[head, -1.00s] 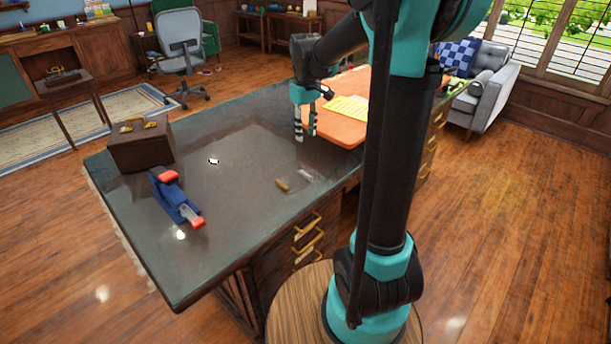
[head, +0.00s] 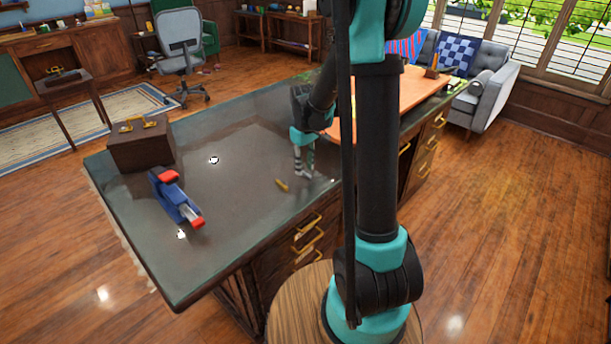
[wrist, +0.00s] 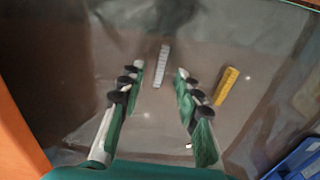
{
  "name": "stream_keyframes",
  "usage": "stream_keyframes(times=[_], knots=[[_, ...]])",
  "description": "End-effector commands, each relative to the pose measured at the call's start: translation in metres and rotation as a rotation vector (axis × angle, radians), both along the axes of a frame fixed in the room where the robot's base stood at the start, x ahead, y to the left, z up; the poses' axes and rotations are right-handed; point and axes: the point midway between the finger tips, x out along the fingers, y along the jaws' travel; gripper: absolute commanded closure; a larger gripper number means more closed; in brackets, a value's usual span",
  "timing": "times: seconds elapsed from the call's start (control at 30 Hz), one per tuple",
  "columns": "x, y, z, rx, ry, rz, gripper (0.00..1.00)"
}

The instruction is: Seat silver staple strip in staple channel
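The silver staple strip (wrist: 161,66) lies on the dark desk top and shows between my fingers in the wrist view. In the head view it is hidden at my gripper. My gripper (head: 304,175) points down low over the desk; its fingers (wrist: 161,72) are apart with nothing gripped. The strip's height gap to the fingertips is hard to judge. The blue stapler with red ends (head: 174,194) lies at the desk's left part, a silvery part showing near its front end. Its blue body also shows at the lower right of the wrist view (wrist: 298,164). Its channel is not clear.
A yellow strip (head: 282,185) lies just left of my gripper, also right of my fingers in the wrist view (wrist: 227,86). A brown box (head: 140,148) stands at the desk's left corner. An orange mat (head: 400,98) covers the right part. The desk between stapler and gripper is mostly clear.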

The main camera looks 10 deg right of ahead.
Motion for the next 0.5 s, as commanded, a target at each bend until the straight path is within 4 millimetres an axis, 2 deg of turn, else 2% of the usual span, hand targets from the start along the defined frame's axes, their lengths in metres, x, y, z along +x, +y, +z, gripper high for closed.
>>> stream_keyframes(times=[0.13, 0.4, 0.5], knots=[[0.000, 0.000, -0.014, 0.000, 0.000, 0.000, 0.67], [0.000, 0.000, -0.017, 0.000, 0.000, 0.000, 0.67], [0.000, 0.000, -0.017, 0.000, 0.000, 0.000, 0.78]])
